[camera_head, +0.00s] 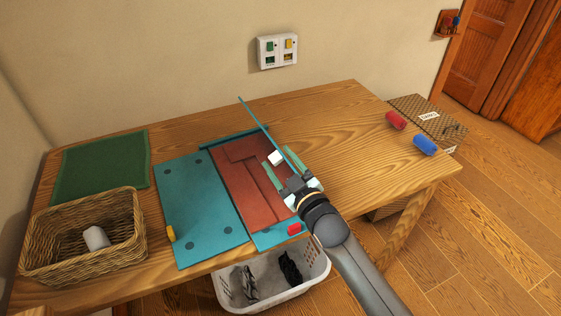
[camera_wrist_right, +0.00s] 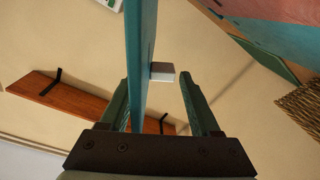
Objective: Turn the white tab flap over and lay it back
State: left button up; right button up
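The teal flap with the white tab (camera_head: 276,158) is raised and shows nearly edge-on (camera_head: 255,118) at the right of the folding board. In the right wrist view the flap (camera_wrist_right: 141,45) runs down between the fingers, nearer the left one, with the white tab (camera_wrist_right: 162,72) on its right side. My right gripper (camera_head: 280,168) is open at the flap; its fingers (camera_wrist_right: 157,85) stand apart. Contact with the flap cannot be told. A folded red cloth (camera_head: 240,175) lies on the board's middle. My left gripper is not in view.
The left teal flap (camera_head: 203,212) lies flat with a yellow tab (camera_head: 170,233). A red tab (camera_head: 294,229) is on the front flap. Table right of my gripper is clear.

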grip_shut()
dwell(1.2)
